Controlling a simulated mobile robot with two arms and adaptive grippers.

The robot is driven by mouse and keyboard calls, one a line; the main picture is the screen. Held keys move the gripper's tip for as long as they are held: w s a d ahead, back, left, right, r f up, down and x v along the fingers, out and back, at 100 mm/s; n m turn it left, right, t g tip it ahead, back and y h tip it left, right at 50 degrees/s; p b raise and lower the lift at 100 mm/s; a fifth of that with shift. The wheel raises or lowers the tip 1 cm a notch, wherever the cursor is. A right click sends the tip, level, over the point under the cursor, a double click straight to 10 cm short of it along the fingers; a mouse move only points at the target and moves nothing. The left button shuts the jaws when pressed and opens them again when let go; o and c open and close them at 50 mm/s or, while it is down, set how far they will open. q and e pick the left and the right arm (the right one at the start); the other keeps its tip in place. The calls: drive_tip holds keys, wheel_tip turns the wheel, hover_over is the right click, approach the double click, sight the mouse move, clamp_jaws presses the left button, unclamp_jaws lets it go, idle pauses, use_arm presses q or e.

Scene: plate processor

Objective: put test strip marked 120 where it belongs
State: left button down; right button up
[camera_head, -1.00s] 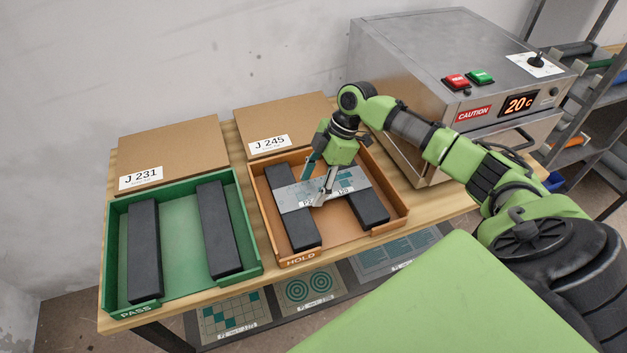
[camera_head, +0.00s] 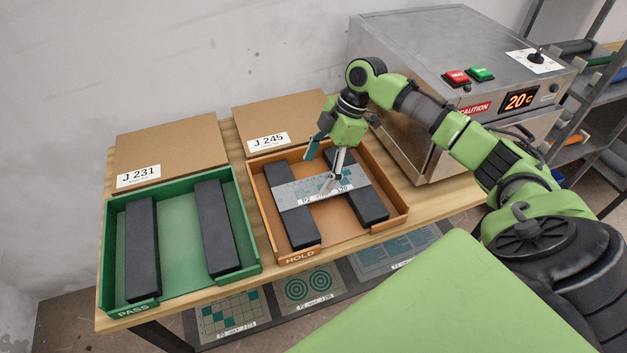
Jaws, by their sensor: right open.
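The metal test strip (camera_head: 295,195), with a white label that seems to end in 120, lies across the two black bars in the orange HOLD tray (camera_head: 285,262). My right gripper (camera_head: 322,170) is open just above the strip, its fingers in front of part of it. I cannot tell whether a fingertip touches the strip. The green PASS tray (camera_head: 180,250) on the left holds two black bars and no strip. My left gripper is not in view.
Cardboard boxes marked J 231 (camera_head: 175,148) and J 245 (camera_head: 285,120) stand behind the trays. A metal oven (camera_head: 420,50) reading 20 C stands at the right. Printed plates (camera_head: 310,288) lie on a lower shelf. A metal rack (camera_head: 600,130) is at far right.

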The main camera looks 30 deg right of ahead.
drive_tip(key=v, duration=0.7)
drive_tip(key=shift+r+b, duration=0.3)
drive_tip(key=shift+b, duration=0.15)
drive_tip(key=shift+d, duration=0.1)
